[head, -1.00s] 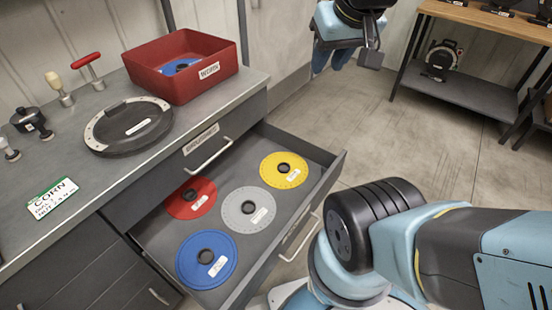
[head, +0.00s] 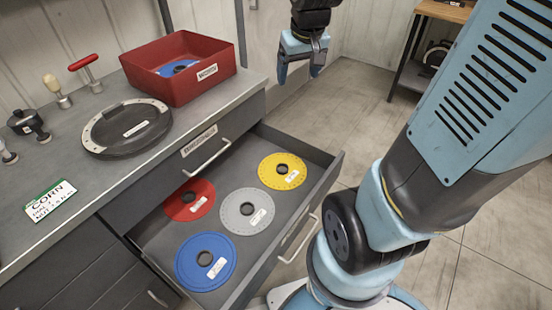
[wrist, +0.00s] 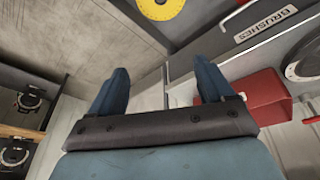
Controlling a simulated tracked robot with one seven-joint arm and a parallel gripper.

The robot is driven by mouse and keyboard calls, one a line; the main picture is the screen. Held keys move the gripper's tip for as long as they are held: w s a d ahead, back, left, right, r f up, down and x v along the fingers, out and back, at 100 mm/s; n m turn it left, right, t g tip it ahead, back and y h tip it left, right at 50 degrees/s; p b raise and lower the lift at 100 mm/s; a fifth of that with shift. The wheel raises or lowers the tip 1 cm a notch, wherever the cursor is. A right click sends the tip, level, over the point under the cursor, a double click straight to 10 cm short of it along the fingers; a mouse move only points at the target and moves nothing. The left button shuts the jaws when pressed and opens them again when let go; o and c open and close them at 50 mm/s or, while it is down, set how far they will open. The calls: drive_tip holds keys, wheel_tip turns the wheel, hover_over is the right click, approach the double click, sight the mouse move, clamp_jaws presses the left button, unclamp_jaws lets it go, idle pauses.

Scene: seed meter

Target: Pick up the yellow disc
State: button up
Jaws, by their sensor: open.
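The yellow disc (head: 282,168) lies flat in the open drawer (head: 190,240), at its far right corner. It has a dark centre hole and a small white label. My gripper (head: 300,78) hangs in the air above and beyond the drawer, higher than the disc and apart from it. Its fingers are spread and hold nothing. In the wrist view the gripper (wrist: 162,85) shows two blue fingers apart, and part of the yellow disc (wrist: 160,6) shows at the top edge, cut off by the frame.
A red disc (head: 190,197), a grey disc (head: 246,208) and a blue disc (head: 206,258) share the drawer. On the counter stand a red bin (head: 180,88) labelled WORN, a round black meter (head: 122,138) and a CORN card (head: 50,200). A shelf (head: 420,82) stands at the back right.

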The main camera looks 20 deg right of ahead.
drive_tip(key=w+f+g, duration=0.1)
drive_tip(key=w+f, duration=0.3)
drive_tip(key=f, duration=0.3)
drive_tip(key=w+f+g, duration=0.1)
drive_tip(key=w+f, duration=0.3)
drive_tip(key=f, duration=0.3)
drive_tip(key=n+g, duration=0.1)
drive_tip(key=g, duration=0.1)
hover_over(283, 166)
drive_tip(key=s, duration=0.2)
wheel_tip(283, 166, down, 17)
drive_tip(key=f, duration=0.9)
drive_tip(key=shift+s+a, duration=0.15)
drive_tip(key=shift+s, duration=0.05)
drive_tip(key=shift+a+f, duration=0.2)
drive_tip(key=shift+f, duration=2.45)
drive_tip(key=shift+c, duration=0.3)
drive_tip(key=c, duration=1)
